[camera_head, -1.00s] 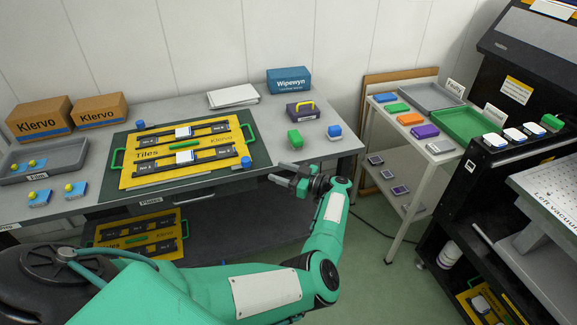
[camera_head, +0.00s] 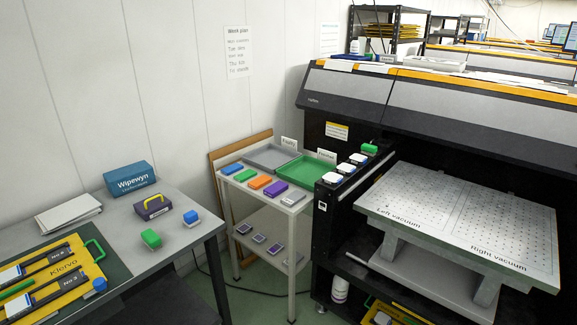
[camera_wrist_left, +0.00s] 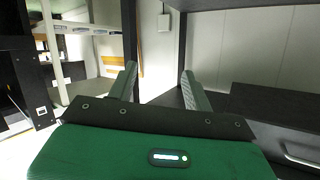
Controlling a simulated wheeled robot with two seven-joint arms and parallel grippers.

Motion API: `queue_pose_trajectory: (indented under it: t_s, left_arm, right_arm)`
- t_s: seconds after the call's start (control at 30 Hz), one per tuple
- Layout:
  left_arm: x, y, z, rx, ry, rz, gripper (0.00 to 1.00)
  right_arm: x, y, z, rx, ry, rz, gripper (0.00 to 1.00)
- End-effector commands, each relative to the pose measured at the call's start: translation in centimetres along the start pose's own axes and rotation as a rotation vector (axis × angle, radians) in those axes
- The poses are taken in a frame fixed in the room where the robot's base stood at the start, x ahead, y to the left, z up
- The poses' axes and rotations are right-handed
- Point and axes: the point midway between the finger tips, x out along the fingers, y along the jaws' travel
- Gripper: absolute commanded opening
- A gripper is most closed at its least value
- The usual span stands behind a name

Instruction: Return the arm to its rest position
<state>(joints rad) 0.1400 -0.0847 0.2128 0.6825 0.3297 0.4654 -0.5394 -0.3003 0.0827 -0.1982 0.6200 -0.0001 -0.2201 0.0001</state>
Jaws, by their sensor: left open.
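My left gripper (camera_wrist_left: 158,85) shows in the left wrist view with its two fingers spread apart and nothing between them. Behind it in that view are a white wall and dark furniture. My left arm is not in the head view. My right gripper is in neither view.
A white cart (camera_head: 296,206) carries coloured cartridges and a green tray (camera_head: 300,172). The printer (camera_head: 430,100) stands at right.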

Motion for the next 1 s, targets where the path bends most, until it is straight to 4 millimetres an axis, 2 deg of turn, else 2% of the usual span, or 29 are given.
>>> queue_pose_trajectory:
  t_s: [0.03,0.2,0.33,0.5,0.6,0.73,0.83,1.0]
  left_arm:
    - [-2.1,0.5,3.8,0.025,-0.076,0.063,0.51]
    - [-9.5,1.4,14.5,0.081,-0.329,0.233,0.51]
    - [-16.3,0.9,21.9,0.128,-0.528,0.322,0.51]
    - [-25.9,-1.4,29.9,0.198,-0.784,0.394,0.51]
    - [-31.0,-2.9,33.2,0.237,-0.908,0.414,0.51]
    - [-35.4,-4.7,35.8,0.277,-1.016,0.424,0.51]
    - [-37.3,-5.4,36.7,0.293,-1.059,0.425,0.51]
    - [-37.9,-5.7,37.0,0.299,-1.076,0.425,0.51]
  right_arm:
    - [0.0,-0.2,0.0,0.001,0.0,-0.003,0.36]
    - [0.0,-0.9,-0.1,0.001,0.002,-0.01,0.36]
    - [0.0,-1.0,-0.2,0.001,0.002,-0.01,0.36]
    - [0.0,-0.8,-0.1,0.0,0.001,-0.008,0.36]
    - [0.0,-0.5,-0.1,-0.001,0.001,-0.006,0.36]
    - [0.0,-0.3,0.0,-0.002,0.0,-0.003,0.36]
    - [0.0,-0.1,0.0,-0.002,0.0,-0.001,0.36]
    - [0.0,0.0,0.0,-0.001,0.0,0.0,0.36]
